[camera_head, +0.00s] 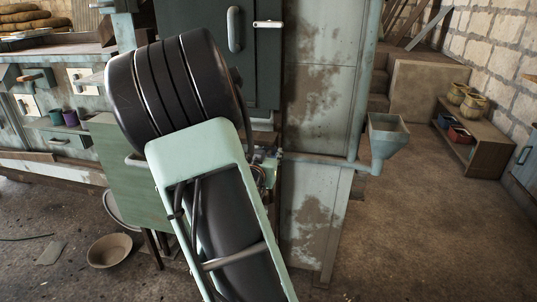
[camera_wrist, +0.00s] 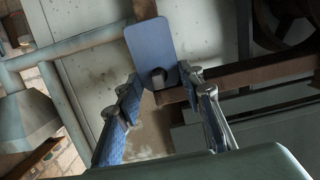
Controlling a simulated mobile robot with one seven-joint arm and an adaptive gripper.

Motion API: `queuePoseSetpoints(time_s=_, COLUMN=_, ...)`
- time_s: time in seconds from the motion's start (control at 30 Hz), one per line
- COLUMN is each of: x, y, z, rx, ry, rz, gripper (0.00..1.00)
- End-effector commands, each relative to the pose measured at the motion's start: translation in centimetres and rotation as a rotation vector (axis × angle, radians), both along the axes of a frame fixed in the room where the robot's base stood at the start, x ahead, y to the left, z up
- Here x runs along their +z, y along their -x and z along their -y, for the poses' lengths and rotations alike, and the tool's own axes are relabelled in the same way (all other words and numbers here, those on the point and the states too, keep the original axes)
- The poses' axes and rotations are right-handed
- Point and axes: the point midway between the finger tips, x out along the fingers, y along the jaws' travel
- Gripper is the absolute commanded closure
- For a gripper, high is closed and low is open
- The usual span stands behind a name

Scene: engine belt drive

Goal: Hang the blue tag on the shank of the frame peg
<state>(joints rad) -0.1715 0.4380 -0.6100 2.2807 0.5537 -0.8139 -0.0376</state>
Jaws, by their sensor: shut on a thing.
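The blue tag (camera_wrist: 150,45) is a flat plate with rounded corners in the wrist view. It lies between the fingertips of my gripper (camera_wrist: 163,81), which is shut on its side edges. A short dark grey round shape (camera_wrist: 158,77) shows at the tag's lower middle. It looks like a peg end or a hole, and I cannot tell whether a peg passes through the tag. A rusty brown bar (camera_wrist: 250,75) runs to the right from just beside the tag. In the head view my arm hides the tag and most of my gripper.
A grey-green funnel (camera_head: 387,140) sticks out right of the worn metal cabinet (camera_head: 325,60). A green panel (camera_head: 125,175) stands left of my arm. A bowl (camera_head: 109,250) lies on the floor. A low shelf (camera_head: 478,145) stands at the right wall.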

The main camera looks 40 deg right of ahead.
Motion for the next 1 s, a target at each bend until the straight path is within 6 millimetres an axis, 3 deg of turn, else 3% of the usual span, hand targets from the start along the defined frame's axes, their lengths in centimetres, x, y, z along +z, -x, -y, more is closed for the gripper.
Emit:
queuePoseSetpoints(time_s=0.13, x=0.0, y=0.0, z=0.0, rx=0.0, ry=0.0, rz=0.0, gripper=0.95)
queuePoseSetpoints(time_s=0.17, x=0.0, y=0.0, z=0.0, rx=0.0, ry=0.0, rz=0.0, gripper=0.64)
queuePoseSetpoints(time_s=0.33, x=0.0, y=0.0, z=0.0, rx=0.0, ry=0.0, rz=0.0, gripper=0.45)
queuePoseSetpoints(time_s=0.67, x=0.1, y=0.1, z=-0.2, rx=0.001, ry=-0.001, rz=0.001, gripper=0.44)
queuePoseSetpoints(time_s=1.0, x=1.1, y=2.9, z=-3.6, rx=0.003, ry=-0.003, rz=0.004, gripper=0.44)
